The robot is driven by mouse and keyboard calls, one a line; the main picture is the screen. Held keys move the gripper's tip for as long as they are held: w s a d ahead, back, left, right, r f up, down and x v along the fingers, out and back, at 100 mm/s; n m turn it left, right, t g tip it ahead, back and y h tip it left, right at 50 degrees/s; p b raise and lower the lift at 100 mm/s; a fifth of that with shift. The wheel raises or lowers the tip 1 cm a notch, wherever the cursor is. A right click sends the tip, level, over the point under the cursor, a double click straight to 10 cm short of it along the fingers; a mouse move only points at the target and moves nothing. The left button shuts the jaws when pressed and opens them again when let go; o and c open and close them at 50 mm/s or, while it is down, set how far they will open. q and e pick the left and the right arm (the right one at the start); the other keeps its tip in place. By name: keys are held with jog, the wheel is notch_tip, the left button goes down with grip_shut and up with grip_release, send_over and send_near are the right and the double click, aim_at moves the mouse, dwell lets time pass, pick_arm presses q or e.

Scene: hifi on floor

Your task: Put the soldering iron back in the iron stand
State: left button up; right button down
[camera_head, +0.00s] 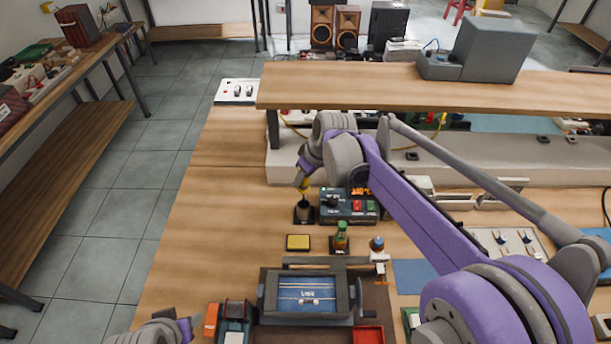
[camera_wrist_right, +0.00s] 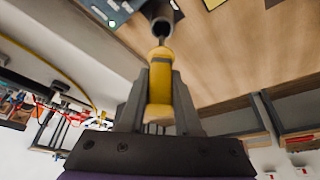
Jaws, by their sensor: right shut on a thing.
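The soldering iron has a yellow handle (camera_wrist_right: 159,88), which is clamped between the two grey fingers of my right gripper (camera_wrist_right: 158,95) in the right wrist view. Its front end points at the round mouth of the dark iron stand (camera_wrist_right: 162,26) and seems to reach into it; how deep I cannot tell. In the head view the right gripper (camera_head: 303,181) is above the stand (camera_head: 303,213), with a bit of yellow handle showing between them. The stand is upright on the bench, left of the soldering station (camera_head: 348,207). Part of my left arm shows at the bottom edge; its fingers are not clear.
A yellow sponge tray (camera_head: 298,242), a small green bottle (camera_head: 341,237) and a blue-screened device (camera_head: 306,294) stand in front of the stand. A wooden shelf (camera_head: 350,88) runs above the back of the bench. The wood left of the stand is clear.

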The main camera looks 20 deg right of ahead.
aim_at(307, 188)
pick_arm(q)
jog(key=shift+s+f+b, duration=0.25)
jog(key=shift+f+b, duration=0.35)
jog(key=shift+f, duration=0.15)
jog(key=shift+s+f+b, duration=0.2)
jog(key=shift+f+b, duration=0.35)
jog(key=shift+f, duration=0.25)
jog(key=shift+s+f+b, duration=0.25)
jog(key=shift+f+b, duration=0.35)
jog(key=shift+f, duration=0.15)
pick_arm(e)
jog(key=shift+f, duration=3.2)
grip_release()
pick_arm(q)
jog(key=shift+r, duration=0.1)
pick_arm(e)
jog(key=shift+r, duration=0.1)
jog(key=shift+r+p, duration=2.1)
jog(key=shift+r, duration=1.4)
pick_arm(q)
jog(key=r, duration=0.1)
jog(key=w+r, duration=0.1)
jog(key=r, duration=0.3)
jog(key=shift+w+r, duration=0.1)
jog(key=shift+w, duration=0.3)
pick_arm(e)
jog(key=shift+f, duration=0.1)
pick_arm(q)
jog(key=shift+s, duration=0.1)
